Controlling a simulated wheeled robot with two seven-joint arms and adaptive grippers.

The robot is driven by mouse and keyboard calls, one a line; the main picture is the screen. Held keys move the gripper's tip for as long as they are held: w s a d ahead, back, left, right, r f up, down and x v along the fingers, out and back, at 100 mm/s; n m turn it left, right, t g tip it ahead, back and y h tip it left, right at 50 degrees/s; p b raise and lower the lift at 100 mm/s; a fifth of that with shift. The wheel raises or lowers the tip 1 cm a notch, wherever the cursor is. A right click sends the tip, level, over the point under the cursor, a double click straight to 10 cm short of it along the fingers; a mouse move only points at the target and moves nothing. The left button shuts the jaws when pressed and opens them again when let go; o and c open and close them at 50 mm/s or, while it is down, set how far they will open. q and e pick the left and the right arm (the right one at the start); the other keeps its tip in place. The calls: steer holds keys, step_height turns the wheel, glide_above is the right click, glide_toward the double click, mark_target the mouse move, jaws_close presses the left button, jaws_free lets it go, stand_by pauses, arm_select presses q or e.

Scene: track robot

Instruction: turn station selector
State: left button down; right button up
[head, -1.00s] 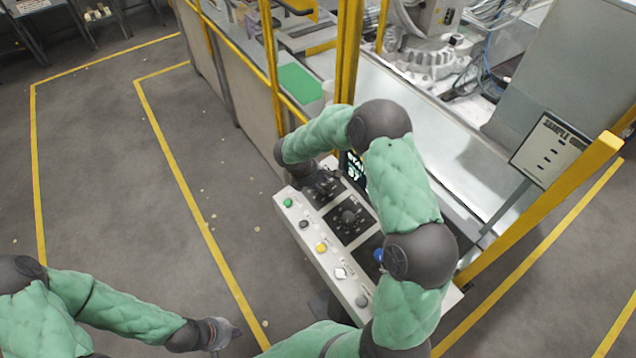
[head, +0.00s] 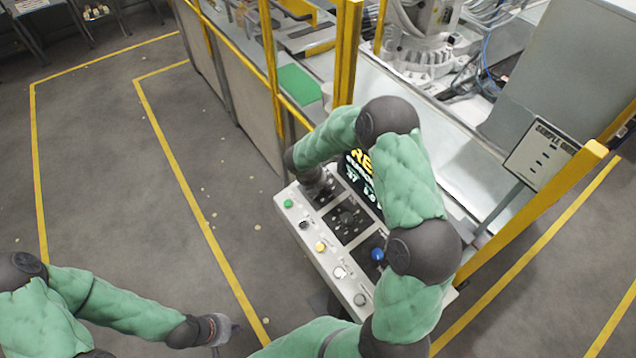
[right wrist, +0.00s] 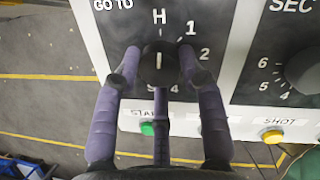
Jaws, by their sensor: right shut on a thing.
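The station selector is a round black knob (right wrist: 158,62) with a white line on the "GO TO" plate, in the right wrist view. Its line stands upright, in line with the "H" mark. Marks "1" and "2" show to its right; the lower marks are partly hidden. My right gripper (right wrist: 160,77) has its purple fingers around the knob, shut on it. In the head view my right gripper (head: 320,186) is at the upper left of the sloped control panel (head: 310,248). My left gripper (head: 222,328) hangs over the floor at the lower middle, away from the panel; its opening is unclear.
The panel also bears a middle dial (head: 347,218), a blue knob (head: 377,254), a green button (head: 288,204), a yellow button (head: 320,247) and a partly hidden screen (head: 362,172). Yellow rails (head: 275,75) stand behind. The floor at left is clear.

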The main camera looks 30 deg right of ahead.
steer(key=shift+s+f+n, duration=0.1)
steer(key=shift+n, duration=0.3)
steer(key=o, duration=1.1)
steer(key=shift+d, duration=0.15)
steer(key=shift+a+r, duration=0.2)
steer(key=shift+r, duration=0.2)
steer(key=v, duration=1.1)
steer(key=shift+r, duration=0.15)
